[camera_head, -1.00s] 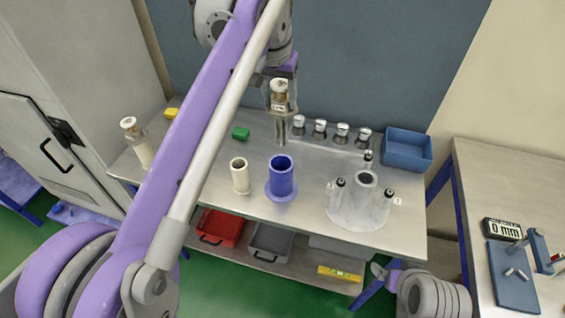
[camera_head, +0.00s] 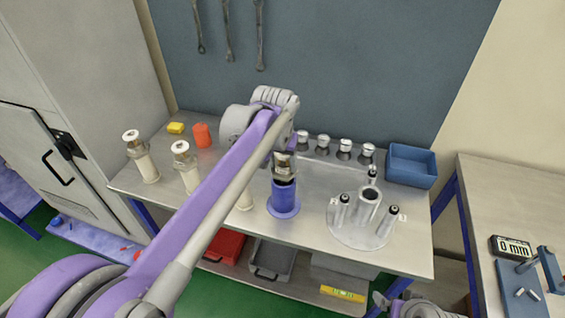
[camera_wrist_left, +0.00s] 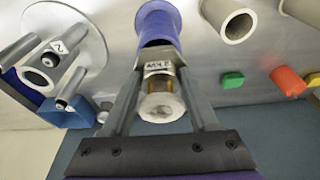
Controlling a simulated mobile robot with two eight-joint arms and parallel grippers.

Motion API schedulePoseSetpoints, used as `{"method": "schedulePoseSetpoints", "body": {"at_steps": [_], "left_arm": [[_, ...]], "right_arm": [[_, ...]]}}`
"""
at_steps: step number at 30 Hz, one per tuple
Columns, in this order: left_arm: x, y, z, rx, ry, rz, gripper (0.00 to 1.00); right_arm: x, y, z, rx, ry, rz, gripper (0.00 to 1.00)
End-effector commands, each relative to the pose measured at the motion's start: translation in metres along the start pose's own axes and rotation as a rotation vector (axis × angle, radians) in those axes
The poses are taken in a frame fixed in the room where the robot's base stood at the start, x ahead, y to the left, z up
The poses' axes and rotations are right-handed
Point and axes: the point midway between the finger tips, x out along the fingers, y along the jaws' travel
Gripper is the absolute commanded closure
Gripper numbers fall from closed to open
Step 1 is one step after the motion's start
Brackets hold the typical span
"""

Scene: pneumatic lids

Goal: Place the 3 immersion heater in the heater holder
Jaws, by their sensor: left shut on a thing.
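My left gripper (camera_head: 285,160) is shut on a heater-like piece (camera_head: 284,170) with a metallic body. In the left wrist view, the gripper (camera_wrist_left: 158,64) has a finger on each side of the piece (camera_wrist_left: 160,104), which shows a pale round top and a small label. The piece is at the mouth of the upright blue holder (camera_head: 284,200), also seen in the left wrist view (camera_wrist_left: 156,24). Its lower shaft is hidden, apparently inside the holder. Two similar capped pieces stand in cream tubes, one at far left (camera_head: 146,167) and one beside it (camera_head: 190,180).
My arm partly hides another cream tube (camera_head: 245,203). A round base (camera_head: 345,235) with a grey tube and black-topped cylinders stands right of the blue holder. Several metal-topped pieces (camera_head: 344,148) line the back. A blue bin (camera_head: 411,167) is at back right.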

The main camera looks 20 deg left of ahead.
Motion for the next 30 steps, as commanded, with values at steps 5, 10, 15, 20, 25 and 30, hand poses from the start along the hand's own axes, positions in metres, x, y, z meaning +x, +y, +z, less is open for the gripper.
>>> {"method": "schedulePoseSetpoints", "body": {"at_steps": [5, 10, 15, 20, 25, 30], "left_arm": [[-0.001, 0.000, -0.001, 0.000, 0.001, 0.000, 1.00], [0.003, 0.000, 0.001, 0.000, 0.000, 0.000, 1.00], [0.008, 0.000, 0.002, 0.000, 0.000, 0.000, 1.00], [0.011, 0.000, 0.003, 0.000, 0.001, 0.000, 1.00], [0.011, 0.000, 0.002, 0.000, 0.001, 0.000, 0.20], [0.011, 0.000, 0.002, 0.000, 0.000, 0.000, 0.10]], "right_arm": [[0.000, 0.000, -0.001, 0.000, 0.001, 0.000, 0.05], [0.002, 0.000, 0.002, 0.000, -0.002, 0.000, 0.05], [0.004, 0.000, 0.005, 0.000, -0.005, 0.000, 0.05], [0.005, 0.000, 0.007, 0.000, -0.007, 0.000, 0.05], [0.004, 0.000, 0.006, 0.000, -0.006, 0.000, 0.05], [0.004, 0.000, 0.006, 0.000, -0.006, 0.000, 0.05]]}}
